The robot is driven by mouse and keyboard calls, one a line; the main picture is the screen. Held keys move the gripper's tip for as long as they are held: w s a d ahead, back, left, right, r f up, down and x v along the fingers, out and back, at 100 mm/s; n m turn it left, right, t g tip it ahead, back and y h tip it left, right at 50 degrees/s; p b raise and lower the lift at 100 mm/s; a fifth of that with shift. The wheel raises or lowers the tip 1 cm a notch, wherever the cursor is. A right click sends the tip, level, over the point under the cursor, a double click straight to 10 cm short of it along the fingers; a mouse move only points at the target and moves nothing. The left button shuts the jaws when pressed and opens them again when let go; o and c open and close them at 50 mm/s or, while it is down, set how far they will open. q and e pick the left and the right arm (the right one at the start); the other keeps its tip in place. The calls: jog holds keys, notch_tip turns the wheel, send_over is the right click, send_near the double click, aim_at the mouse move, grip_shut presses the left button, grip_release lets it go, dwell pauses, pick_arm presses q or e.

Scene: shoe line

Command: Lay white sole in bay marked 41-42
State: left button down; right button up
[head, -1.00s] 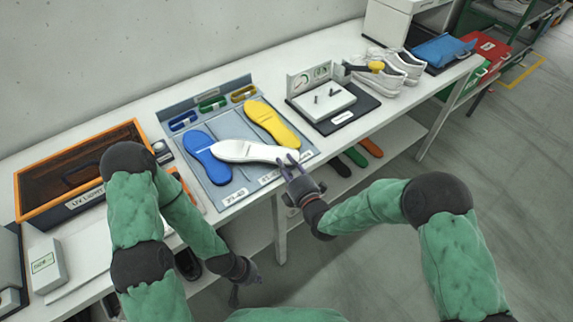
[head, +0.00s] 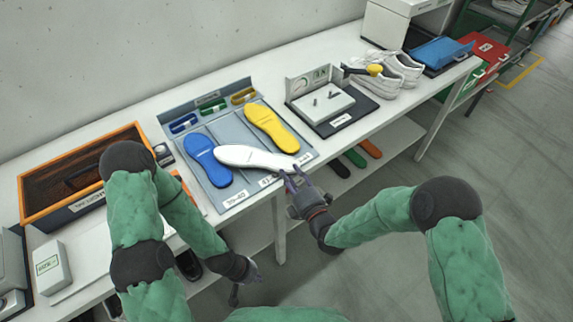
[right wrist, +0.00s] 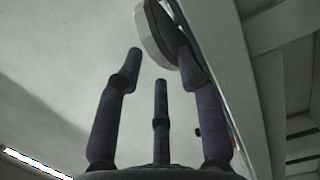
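The white sole (head: 250,157) lies slanted in the blue-grey tray, mostly over the middle bay. Its right end reaches toward the front edge, near the right bay. The label of the middle bay (head: 268,180) is partly covered by my right gripper (head: 291,180). This gripper is at the tray's front edge, just below the sole's right end. In the right wrist view its fingers (right wrist: 160,75) are spread with nothing clasped between them; a pale-edged object (right wrist: 155,35) shows close behind the fingertips. My left gripper (head: 246,285) hangs low in front of the table, its fingers unclear.
A blue sole (head: 207,160) lies in the left bay, labelled 39-40, and a yellow sole (head: 270,127) in the right bay. A fixture (head: 322,103) and white shoes (head: 395,75) stand to the right. An orange-framed box (head: 75,175) stands left.

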jog(key=v, duration=0.8)
jog(key=s+d+f+m+g+h, duration=0.1)
jog(key=d+f+m+g+h, duration=0.15)
jog(key=f+m, duration=0.4)
jog(key=s+d+f+m+g+h, duration=0.1)
jog(key=f+m+g, duration=0.3)
jog(key=f+m, duration=0.3)
jog(key=s+f+m+g, duration=0.9)
jog(key=s+f+m, duration=0.2)
jog(key=s, duration=0.3)
jog(key=shift+d+f+m+p, duration=0.4)
jog(key=shift+d+m+p, duration=0.05)
jog(key=shift+m, duration=0.1)
